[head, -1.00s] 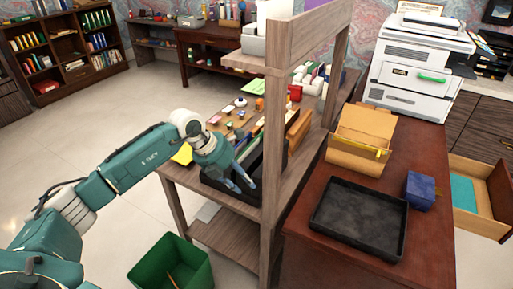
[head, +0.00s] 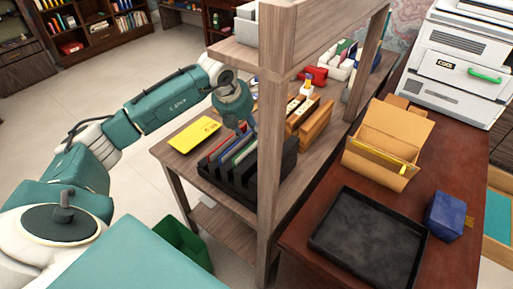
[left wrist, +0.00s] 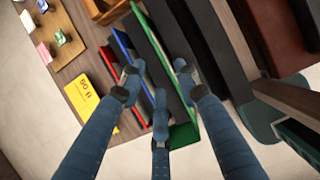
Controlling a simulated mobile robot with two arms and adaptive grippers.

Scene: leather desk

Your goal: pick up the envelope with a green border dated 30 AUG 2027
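A black slotted rack (head: 250,186) stands on the wooden shelf desk. Thin upright pieces with red (left wrist: 112,64), blue (left wrist: 124,48) and green (left wrist: 160,42) edges stand in its slots. The green-edged piece also shows in the head view (head: 244,153). I cannot read any date on it. My left gripper (head: 243,128) is over the rack, with its fingers pointing down. In the left wrist view its fingers (left wrist: 158,80) are spread apart around the line of the green-edged piece, with nothing visibly clasped. My right gripper is not in view.
A wooden post (head: 271,130) stands close right of the rack. A yellow card (head: 194,134) lies left of it. On the red-brown desk are a black tray (head: 330,250), a tan folder holder (head: 375,158) and a blue box (head: 446,214). A green bin (head: 185,243) stands on the floor.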

